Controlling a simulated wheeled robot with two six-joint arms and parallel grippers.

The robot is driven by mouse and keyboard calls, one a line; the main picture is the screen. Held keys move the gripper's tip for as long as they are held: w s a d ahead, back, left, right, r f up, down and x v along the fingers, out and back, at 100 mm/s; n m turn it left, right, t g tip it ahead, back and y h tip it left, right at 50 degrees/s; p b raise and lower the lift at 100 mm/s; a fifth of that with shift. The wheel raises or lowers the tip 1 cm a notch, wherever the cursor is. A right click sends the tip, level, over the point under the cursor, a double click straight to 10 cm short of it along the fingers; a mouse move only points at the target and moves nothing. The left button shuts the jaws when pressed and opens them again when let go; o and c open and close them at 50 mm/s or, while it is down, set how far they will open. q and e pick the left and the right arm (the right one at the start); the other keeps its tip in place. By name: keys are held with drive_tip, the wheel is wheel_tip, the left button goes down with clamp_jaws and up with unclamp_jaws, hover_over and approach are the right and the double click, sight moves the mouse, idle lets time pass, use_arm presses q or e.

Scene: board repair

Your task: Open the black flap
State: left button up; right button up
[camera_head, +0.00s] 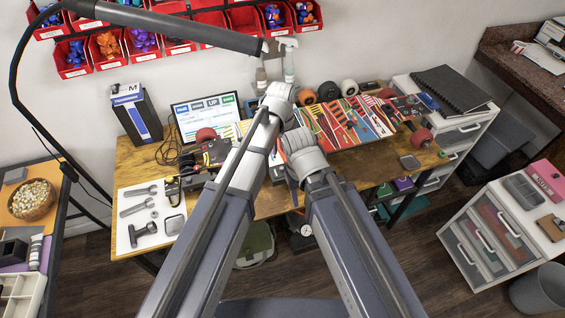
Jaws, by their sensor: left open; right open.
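My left gripper (279,92) is the higher one, at the end of the arm over the back middle of the workbench. My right gripper (299,143) is lower and just to the right, over the skateboard (345,122) with the striped colourful deck. Both are open and look empty; my wrists hide much of the fingers. I cannot pick out a black flap for certain. A dark upright box (137,116) with a white and blue label stands at the bench's back left, apart from both grippers.
The wooden workbench (150,160) holds a screen (207,115), loose wheels (328,91) and a white mat (125,222) with wrenches. Spray bottles (289,65) stand behind my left gripper. Red bins (72,60) hang on the wall. A black notebook (449,89) lies on the right drawer unit.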

sight(282, 168)
use_arm(q)
wheel_tip(282, 168, down, 7)
drive_tip(key=b, duration=0.6)
drive_tip(key=shift+r, duration=0.1)
clamp_jaws()
idle(0.3)
